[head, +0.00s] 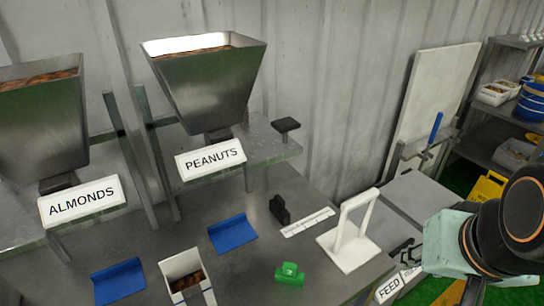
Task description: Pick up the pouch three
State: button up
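No thing is marked as pouch three, and I cannot tell which thing it is. Two blue, flat, folded-looking pieces lie on the metal table: one blue piece (233,234) near the middle and another blue piece (118,281) at the lower left. I cannot tell whether they are pouches.
A white box with brown contents (184,267), a green block (290,274), a black holder (279,209) and a white stand (350,251) are on the table. Hoppers for almonds (42,117) and peanuts (207,88) stand behind. Shelves (490,140) are at the right.

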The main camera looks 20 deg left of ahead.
aim_at(188, 283)
jog(key=j+u, duration=0.1)
jog(key=u, duration=0.3)
jog(key=k+j+u, duration=0.1)
jog(key=u, duration=0.3)
jog(key=j+u, duration=0.15)
jog(key=u, duration=0.25)
jog(key=j+u, duration=0.15)
jog(key=u, duration=0.25)
jog(key=j+z, duration=0.25)
jog(key=j, duration=0.25)
jog(key=k+j+z, duration=0.1)
jog(key=j+z, duration=0.15)
jog(key=j, duration=0.25)
